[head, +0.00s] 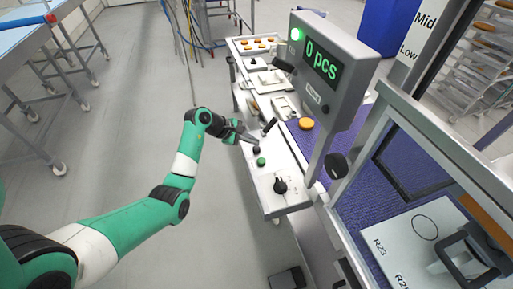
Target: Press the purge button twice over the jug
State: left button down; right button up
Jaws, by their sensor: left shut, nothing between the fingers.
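My left gripper (255,140) is shut and empty, its fingertips just above a small dark button (257,149) on the white control panel (262,181). I cannot tell whether the fingertips touch this button. A green button (261,161) is just below it in the picture, and a black knob (281,186) is further down. No label shows which button is the purge button. A grey vessel with a dark handle (466,256) at the bottom right may be the jug; it is cut off by the frame edge. My right gripper is not in view.
A display (325,66) reading "0 pcs" with a lit green lamp stands above the panel. A black lever (269,127) is close to my left gripper. A purple belt (372,205) and metal frame lie to the right.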

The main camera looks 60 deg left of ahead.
aim_at(253, 148)
pick_arm(q)
jog(key=shift+f, duration=0.45)
jog(key=shift+f, duration=0.55)
dwell(0.9)
jog(key=shift+r+p, duration=0.9)
jog(key=shift+r, duration=0.1)
notch_tip(253, 148, up, 5)
jog(key=p, duration=0.5)
jog(key=shift+r, duration=0.1)
